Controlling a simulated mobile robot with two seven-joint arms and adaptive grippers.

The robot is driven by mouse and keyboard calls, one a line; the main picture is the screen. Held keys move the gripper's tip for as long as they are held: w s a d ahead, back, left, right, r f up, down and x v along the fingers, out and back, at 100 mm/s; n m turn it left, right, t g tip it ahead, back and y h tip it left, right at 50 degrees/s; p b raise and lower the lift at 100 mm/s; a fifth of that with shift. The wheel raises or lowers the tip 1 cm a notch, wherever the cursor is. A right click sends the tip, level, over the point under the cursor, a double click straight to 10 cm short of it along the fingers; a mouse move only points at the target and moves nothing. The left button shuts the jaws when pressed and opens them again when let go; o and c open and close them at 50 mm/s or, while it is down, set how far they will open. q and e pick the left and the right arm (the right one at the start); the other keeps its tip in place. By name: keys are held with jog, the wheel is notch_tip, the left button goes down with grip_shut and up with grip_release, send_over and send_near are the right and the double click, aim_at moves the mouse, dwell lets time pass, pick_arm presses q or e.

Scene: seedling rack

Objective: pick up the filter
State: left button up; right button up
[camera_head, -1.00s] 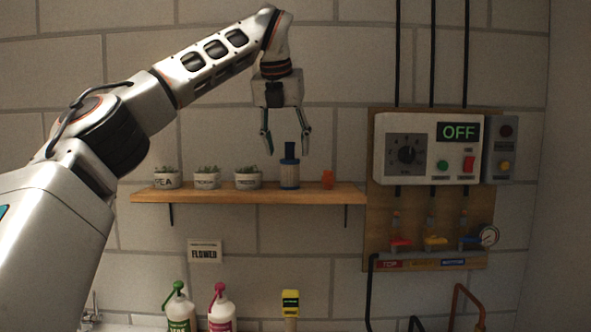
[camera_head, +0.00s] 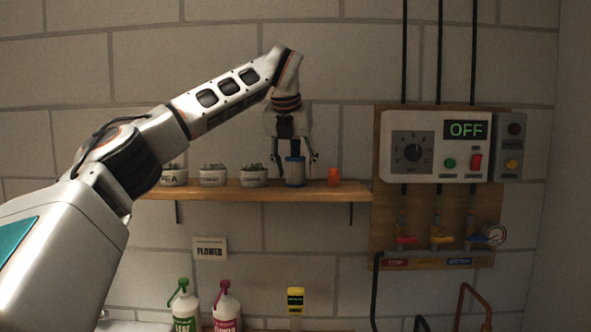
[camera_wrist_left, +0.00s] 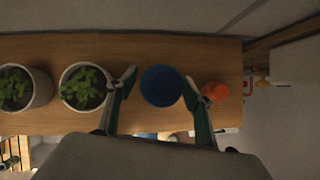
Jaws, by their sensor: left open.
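The filter (camera_head: 295,173), a blue-capped cylinder with a pale ribbed body, stands upright on the wooden shelf (camera_head: 240,192). In the wrist view its round blue top (camera_wrist_left: 162,87) shows between the fingers. My left gripper (camera_head: 294,162) points down over it from above, open, with one finger on each side of the filter. In the wrist view the fingertips (camera_wrist_left: 160,82) flank the blue top, with the right one close to its edge; I cannot tell whether it touches. My right gripper is not in view.
Potted seedlings (camera_head: 254,177) stand left of the filter, the nearest close to the left finger. A small orange object (camera_head: 334,177) stands just right of the right finger. A control panel (camera_head: 435,147) is on the wall at right. Bottles (camera_head: 227,308) stand below the shelf.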

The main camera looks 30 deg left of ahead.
pick_arm(q)
jog(key=c, duration=1.2)
jog(key=shift+r, duration=0.15)
